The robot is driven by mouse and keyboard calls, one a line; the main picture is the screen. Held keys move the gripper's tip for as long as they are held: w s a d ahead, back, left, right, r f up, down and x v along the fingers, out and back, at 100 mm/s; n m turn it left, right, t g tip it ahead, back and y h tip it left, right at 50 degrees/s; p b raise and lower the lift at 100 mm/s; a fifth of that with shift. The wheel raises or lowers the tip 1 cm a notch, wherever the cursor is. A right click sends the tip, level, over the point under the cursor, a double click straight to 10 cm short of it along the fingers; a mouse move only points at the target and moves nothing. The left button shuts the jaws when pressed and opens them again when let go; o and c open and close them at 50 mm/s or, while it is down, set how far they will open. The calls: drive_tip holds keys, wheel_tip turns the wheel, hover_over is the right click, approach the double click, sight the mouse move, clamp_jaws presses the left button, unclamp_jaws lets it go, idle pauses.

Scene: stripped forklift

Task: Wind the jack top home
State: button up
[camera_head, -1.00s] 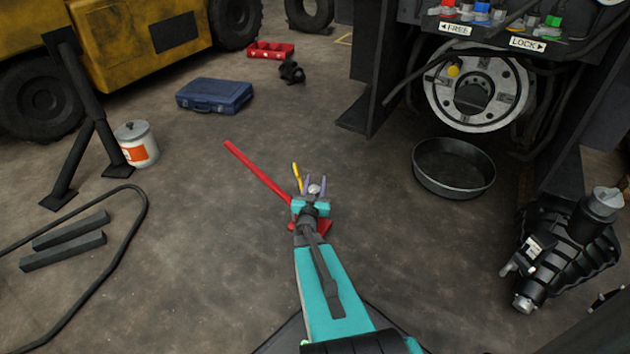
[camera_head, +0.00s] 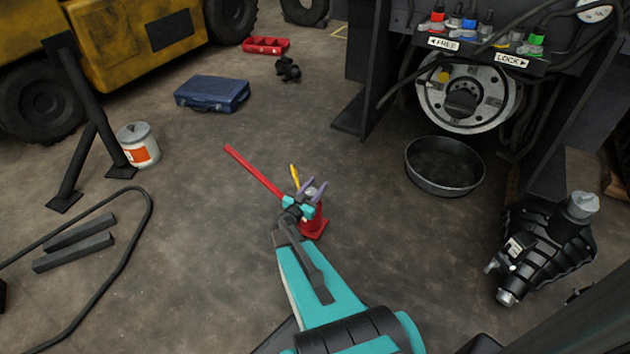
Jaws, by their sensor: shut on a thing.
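The red bottle jack (camera_head: 313,226) stands on the floor near the middle of the head view. Its long red handle (camera_head: 253,170) slopes up to the left, and a yellow lever (camera_head: 295,175) stands behind it. The pale metal jack top (camera_head: 311,191) shows between the purple fingers of my gripper (camera_head: 310,192). My gripper is at the head of the jack, shut on the jack top. My teal wrist hides part of the jack body.
A black drain pan (camera_head: 444,166) lies to the right, below the wheel hub (camera_head: 468,92). A dark ribbed unit (camera_head: 545,250) is at far right. A blue toolbox (camera_head: 212,94), a white bucket (camera_head: 139,145) and dark bars (camera_head: 75,246) lie left. Floor around the jack is clear.

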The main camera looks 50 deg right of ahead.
drive_tip(key=shift+s+d+r+m+g+h+p, duration=0.1)
drive_tip(key=shift+s+r+m+g+h+p, duration=0.1)
drive_tip(key=shift+m+g+p, duration=0.9)
drive_tip(key=shift+s+d+r+m+g+h+p, duration=0.15)
drive_tip(key=shift+m+g+p, duration=0.45)
drive_tip(key=shift+g+p, duration=1)
drive_tip(key=m+g+p, duration=0.1)
drive_tip(key=g, duration=0.1)
drive_tip(key=s+m+g+y+p, duration=0.1)
drive_tip(key=g+p, duration=0.1)
drive_tip(key=shift+a+m, duration=0.15)
drive_tip(key=shift+m, duration=0.25)
drive_tip(key=shift+s+a+f+m+g+y+p, duration=0.15)
drive_tip(key=shift+m+g+y, duration=0.1)
drive_tip(key=shift+m+g, duration=0.3)
drive_tip(key=shift+s+d+r+m+g+y+p, duration=0.1)
drive_tip(key=shift+m+g+y+p, duration=0.25)
drive_tip(key=shift+g, duration=0.45)
drive_tip(key=shift+s+a+f+m+g+y, duration=0.1)
drive_tip(key=shift+s+m+g+y, duration=0.05)
drive_tip(key=shift+m+g, duration=0.45)
drive_tip(key=shift+s+a+m+g+y+b, duration=0.15)
drive_tip(key=shift+s+m+g+y+b, duration=0.1)
drive_tip(key=shift+m+g+y, duration=0.35)
drive_tip(key=shift+s+a+m+g+y+b, duration=0.1)
drive_tip(key=shift+s+m+g+y+b, duration=0.15)
drive_tip(key=shift+g, duration=0.5)
drive_tip(key=o, duration=1)
drive_tip(key=shift+o, duration=0.2)
drive_tip(key=shift+a, duration=0.1)
